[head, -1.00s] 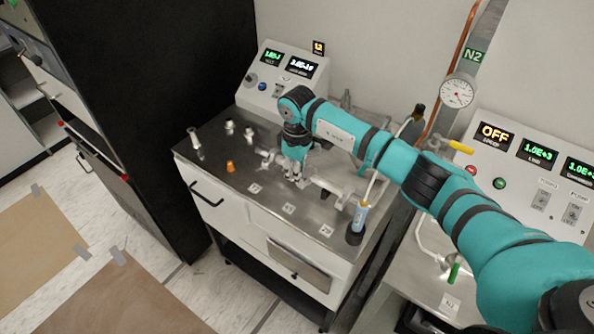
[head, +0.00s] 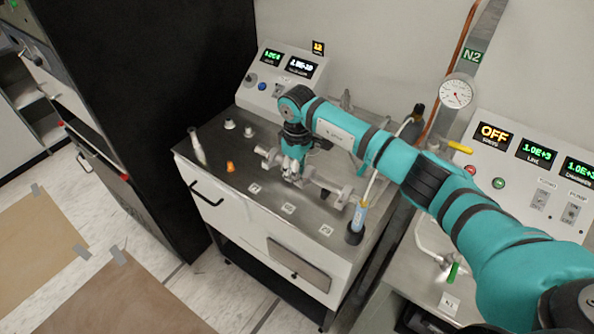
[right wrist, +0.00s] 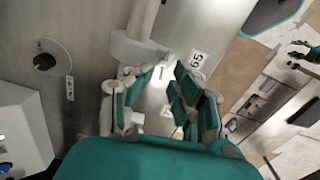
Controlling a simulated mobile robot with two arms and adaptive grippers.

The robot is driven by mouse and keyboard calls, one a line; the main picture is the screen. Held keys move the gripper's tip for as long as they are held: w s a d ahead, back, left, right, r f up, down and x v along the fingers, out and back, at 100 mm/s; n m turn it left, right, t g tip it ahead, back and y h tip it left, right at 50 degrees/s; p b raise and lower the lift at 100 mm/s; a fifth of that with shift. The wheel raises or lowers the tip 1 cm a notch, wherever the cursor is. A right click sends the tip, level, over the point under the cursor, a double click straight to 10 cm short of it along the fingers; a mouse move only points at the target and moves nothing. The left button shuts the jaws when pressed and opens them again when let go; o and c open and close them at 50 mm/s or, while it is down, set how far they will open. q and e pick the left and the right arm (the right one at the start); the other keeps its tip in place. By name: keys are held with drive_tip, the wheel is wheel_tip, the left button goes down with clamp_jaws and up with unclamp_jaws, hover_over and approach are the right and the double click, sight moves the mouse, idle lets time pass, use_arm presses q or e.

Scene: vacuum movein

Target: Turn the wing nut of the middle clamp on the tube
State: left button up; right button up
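The metal tube (head: 318,182) lies across the bench top in the head view, with pale clamp parts along it. My right gripper (head: 291,173) is over the tube's middle part and hides most of the middle clamp and its wing nut. In the right wrist view, a pale tube section (right wrist: 138,47) lies beyond the fingers. The fingers of my right gripper (right wrist: 164,72) stand apart with a gap between them. I cannot tell whether they touch the wing nut. My left gripper is not in view.
The steel bench (head: 225,178) carries an orange cap (head: 230,167), small white fittings and a blue-labelled bottle (head: 358,216) near its right front corner. A display panel (head: 285,72) stands behind. A dark cabinet (head: 160,90) rises at left. A pressure gauge (head: 456,94) is at right.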

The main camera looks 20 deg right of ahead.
wheel_tip(320, 180, up, 8)
drive_tip(key=shift+r, duration=0.1)
idle(0.5)
idle(0.4)
